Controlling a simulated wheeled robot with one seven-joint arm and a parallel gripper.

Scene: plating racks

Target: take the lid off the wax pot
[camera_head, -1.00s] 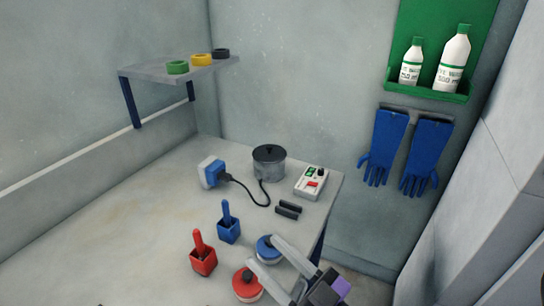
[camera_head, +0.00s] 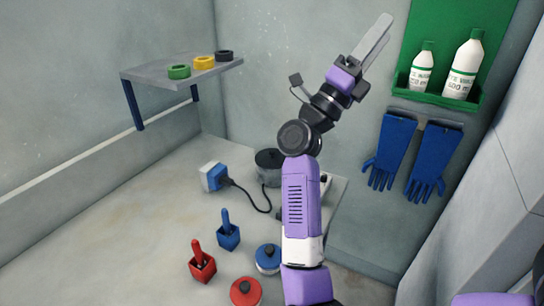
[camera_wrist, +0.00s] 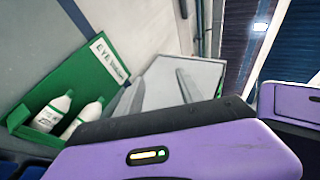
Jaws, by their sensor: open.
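The wax pot (camera_head: 266,175) is a grey round pot on the table near the back wall, and its dark lid (camera_head: 267,157) sits on top. My arm's elbow and forearm hide the right part of pot and lid. My gripper (camera_head: 384,27) is raised high at the upper right, well above and away from the pot, pointing up beside the green board. It is open and empty. The wrist view shows its two grey fingers apart (camera_wrist: 160,84); the pot is not in that view.
A blue-and-white plug unit (camera_head: 213,176) with a black cord lies left of the pot. Red (camera_head: 202,262) and blue (camera_head: 228,236) holders and red (camera_head: 245,292) and blue (camera_head: 268,258) lidded jars stand in front. A shelf (camera_head: 160,72), green bottle board (camera_head: 425,93) and blue gloves (camera_head: 390,150) are on the walls.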

